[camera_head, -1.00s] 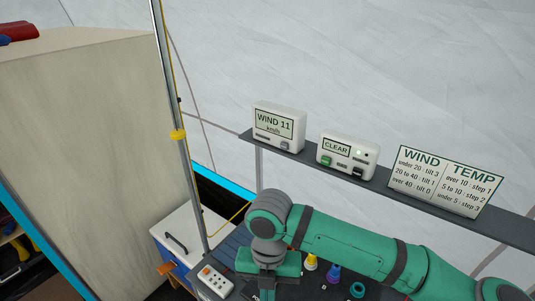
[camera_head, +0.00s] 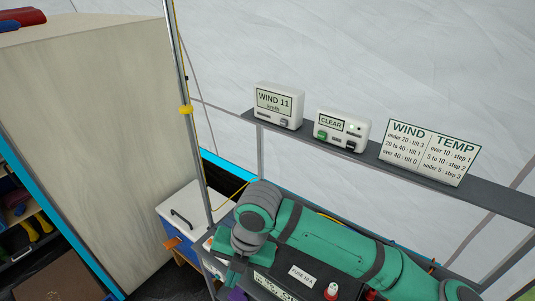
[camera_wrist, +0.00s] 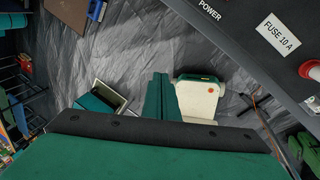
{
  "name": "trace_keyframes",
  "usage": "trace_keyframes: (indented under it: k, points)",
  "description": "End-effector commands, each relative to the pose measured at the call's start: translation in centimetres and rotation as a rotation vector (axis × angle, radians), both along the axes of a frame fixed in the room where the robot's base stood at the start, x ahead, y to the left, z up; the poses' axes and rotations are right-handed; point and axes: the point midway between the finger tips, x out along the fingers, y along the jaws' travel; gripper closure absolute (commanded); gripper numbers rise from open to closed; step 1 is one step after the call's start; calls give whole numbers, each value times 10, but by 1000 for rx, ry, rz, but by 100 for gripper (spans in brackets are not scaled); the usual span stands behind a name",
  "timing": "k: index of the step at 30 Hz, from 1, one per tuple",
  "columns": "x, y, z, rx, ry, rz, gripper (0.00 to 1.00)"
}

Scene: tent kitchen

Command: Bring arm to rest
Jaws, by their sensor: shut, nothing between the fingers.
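My arm is green with grey joints and lies across the lower right of the head view, in front of the shelf. Its wrist end hangs over the left part of a dark control panel (camera_head: 345,291). My gripper (camera_wrist: 160,80) shows in the wrist view as two green fingers pressed together, with nothing between them. The fingers point over a grey, crinkled floor (camera_wrist: 150,45), beside the panel's edge. In the head view the fingertips are hard to make out.
A dark shelf (camera_head: 490,196) behind the arm carries a wind display (camera_head: 278,105), a CLEAR display (camera_head: 342,130) and a WIND/TEMP card (camera_head: 428,152). A metal pole (camera_head: 190,120) and pale cabinet (camera_head: 90,120) stand left. A cream-and-green object (camera_wrist: 200,100) lies near the fingers in the wrist view.

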Motion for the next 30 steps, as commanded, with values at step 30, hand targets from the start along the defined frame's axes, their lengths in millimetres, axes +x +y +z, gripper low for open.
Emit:
trace_keyframes:
  k: [30]
  points:
    - [62,208,132,1295,159,-761,100]
